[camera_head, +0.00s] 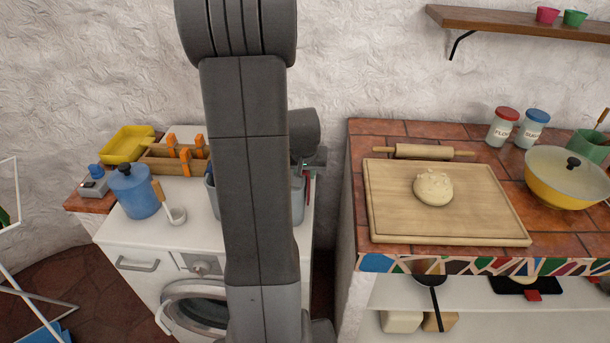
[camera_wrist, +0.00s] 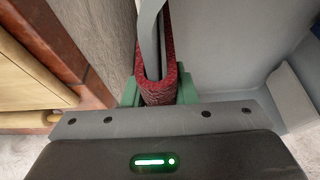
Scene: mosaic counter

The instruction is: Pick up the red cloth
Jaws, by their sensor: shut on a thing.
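The red cloth (camera_wrist: 160,92) is a dark red, textured piece between the green fingertips of my gripper (camera_wrist: 158,97) in the wrist view. My gripper is shut on it. The cloth runs along both sides of a narrow grey strip (camera_wrist: 151,40) and folds around its near end; I cannot tell whether they touch. In the head view a thin red edge (camera_head: 307,186) shows beside the grey tub (camera_head: 297,206) on the white washer. My own arm hides most of the tub, and my gripper is mostly hidden there.
The tiled counter at the right holds a wooden board (camera_head: 387,215) with dough (camera_head: 433,186), a rolling pin (camera_head: 420,151), jars and a yellow pan (camera_head: 565,192). A gap separates washer and counter.

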